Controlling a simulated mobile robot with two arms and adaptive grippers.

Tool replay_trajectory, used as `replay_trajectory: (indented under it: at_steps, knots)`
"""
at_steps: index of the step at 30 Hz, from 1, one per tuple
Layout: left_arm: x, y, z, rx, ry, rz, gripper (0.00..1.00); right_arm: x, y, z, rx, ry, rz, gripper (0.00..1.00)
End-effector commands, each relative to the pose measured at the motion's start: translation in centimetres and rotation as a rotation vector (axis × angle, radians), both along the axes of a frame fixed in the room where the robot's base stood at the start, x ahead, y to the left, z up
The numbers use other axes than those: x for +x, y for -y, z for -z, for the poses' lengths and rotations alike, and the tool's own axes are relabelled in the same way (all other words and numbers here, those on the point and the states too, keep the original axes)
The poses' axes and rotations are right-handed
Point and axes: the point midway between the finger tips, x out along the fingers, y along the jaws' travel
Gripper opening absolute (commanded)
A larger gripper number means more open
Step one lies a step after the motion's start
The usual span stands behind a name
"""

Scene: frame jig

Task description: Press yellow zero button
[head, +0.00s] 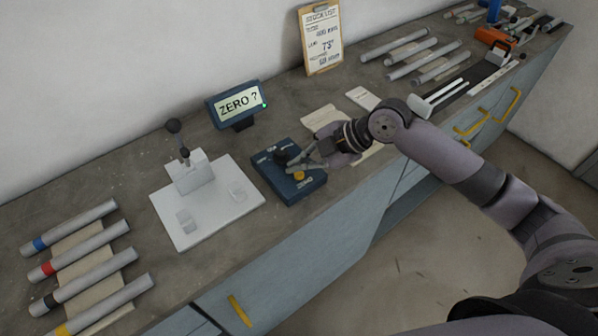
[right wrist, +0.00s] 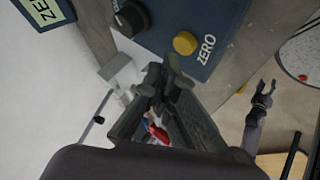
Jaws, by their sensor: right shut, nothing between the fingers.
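The yellow zero button (head: 299,175) sits on a dark blue box (head: 278,180), above the white word ZERO. In the right wrist view the button (right wrist: 185,43) is round, in plain view, and just beyond my fingertips. My right gripper (head: 308,162) is over the box, beside the button. In its wrist view the right gripper (right wrist: 163,78) is shut and empty; its tips appear apart from the button. My left gripper (right wrist: 262,97) shows small at the right of the wrist view, its fingers apart; the head view does not show it.
A black knob (head: 287,153) stands on the box. A display (head: 236,104) behind it reads "ZERO ?". A white fixture plate (head: 205,222) is left of the box. Banded tubes (head: 85,262) lie at the front left. Papers (head: 325,117) and a clipboard (head: 320,38) are behind my right arm.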

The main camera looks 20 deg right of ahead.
Motion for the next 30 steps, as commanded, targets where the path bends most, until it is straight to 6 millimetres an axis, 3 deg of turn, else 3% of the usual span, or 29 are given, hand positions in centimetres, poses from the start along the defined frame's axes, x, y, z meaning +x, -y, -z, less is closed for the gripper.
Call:
replay_trajectory:
  at_steps: [30]
  knots:
    - [0.0, 0.0, 0.6, 0.0, 0.0, 0.0, 0.4, 0.0, 0.0, 1.2, 0.0, 0.0, 0.0, 0.0]
